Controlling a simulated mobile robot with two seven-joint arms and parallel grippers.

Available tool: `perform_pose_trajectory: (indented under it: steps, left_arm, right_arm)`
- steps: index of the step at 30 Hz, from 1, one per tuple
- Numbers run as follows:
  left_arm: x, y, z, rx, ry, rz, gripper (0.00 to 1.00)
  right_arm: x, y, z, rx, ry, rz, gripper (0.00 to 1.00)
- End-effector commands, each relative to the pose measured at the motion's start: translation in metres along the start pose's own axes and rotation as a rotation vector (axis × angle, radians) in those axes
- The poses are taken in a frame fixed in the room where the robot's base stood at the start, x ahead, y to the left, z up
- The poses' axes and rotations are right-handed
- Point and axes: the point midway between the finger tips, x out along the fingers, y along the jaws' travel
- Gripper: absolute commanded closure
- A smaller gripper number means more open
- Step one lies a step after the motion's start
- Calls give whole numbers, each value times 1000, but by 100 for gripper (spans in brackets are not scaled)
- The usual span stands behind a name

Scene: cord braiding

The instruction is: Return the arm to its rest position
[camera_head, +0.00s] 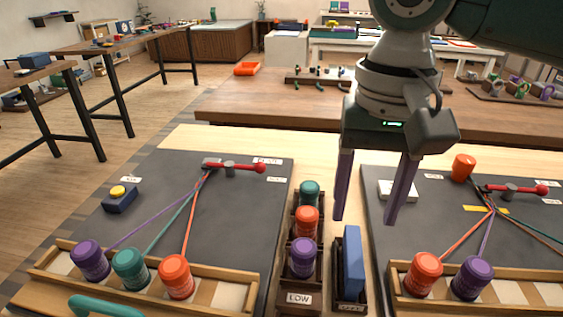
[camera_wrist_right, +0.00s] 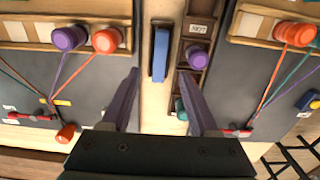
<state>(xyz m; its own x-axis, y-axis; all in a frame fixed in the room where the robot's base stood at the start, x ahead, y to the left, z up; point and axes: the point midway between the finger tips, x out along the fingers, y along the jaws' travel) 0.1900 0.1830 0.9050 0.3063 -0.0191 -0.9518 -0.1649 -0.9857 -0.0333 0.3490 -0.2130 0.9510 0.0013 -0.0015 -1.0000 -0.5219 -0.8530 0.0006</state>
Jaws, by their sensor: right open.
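My right gripper (camera_head: 365,219) hangs from the upper right, pointing down over the gap between the two dark boards. Its purple fingers are apart with nothing between them; they also show in the right wrist view (camera_wrist_right: 158,75). The left board (camera_head: 150,185) has purple (camera_head: 90,262), teal (camera_head: 130,270) and orange (camera_head: 176,278) bobbins in its wooden rack, with cords running to a red-handled clamp (camera_head: 232,168). The right board (camera_head: 400,243) has orange (camera_head: 424,274) and purple (camera_head: 473,279) bobbins in its rack and cords meeting near another red-handled clamp (camera_head: 511,191). My left gripper is not seen.
Between the boards, a dark holder carries teal (camera_head: 309,193), orange (camera_head: 307,222) and purple (camera_head: 302,257) bobbins. A blue block (camera_head: 352,262) stands beside it. An orange bobbin (camera_head: 464,167) is at the right board's back edge. A brown table (camera_head: 270,110) lies behind.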

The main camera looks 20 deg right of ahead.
Motion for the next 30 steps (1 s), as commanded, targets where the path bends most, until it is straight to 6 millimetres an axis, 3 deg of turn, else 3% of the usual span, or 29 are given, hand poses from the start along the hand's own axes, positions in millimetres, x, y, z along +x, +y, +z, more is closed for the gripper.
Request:
perform_pose_trajectory:
  steps: [6, 9, 14, 20, 26, 30]
  left_arm:
    - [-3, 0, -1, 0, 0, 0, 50]
    - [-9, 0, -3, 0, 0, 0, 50]
    - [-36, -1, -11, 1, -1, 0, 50]
    - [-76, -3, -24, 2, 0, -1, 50]
    - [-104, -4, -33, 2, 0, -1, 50]
    - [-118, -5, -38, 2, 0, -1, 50]
  right_arm:
    - [-11, 0, 1, -5, 0, 0, 39]
    - [-11, -6, 10, -58, -3, -15, 39]
    - [-13, -31, 56, -305, 5, -111, 39]
    - [-38, -51, 117, -583, 103, -279, 39]
    - [-64, -26, 139, -672, 225, -286, 39]
    - [-78, 6, 145, -690, 275, -219, 39]
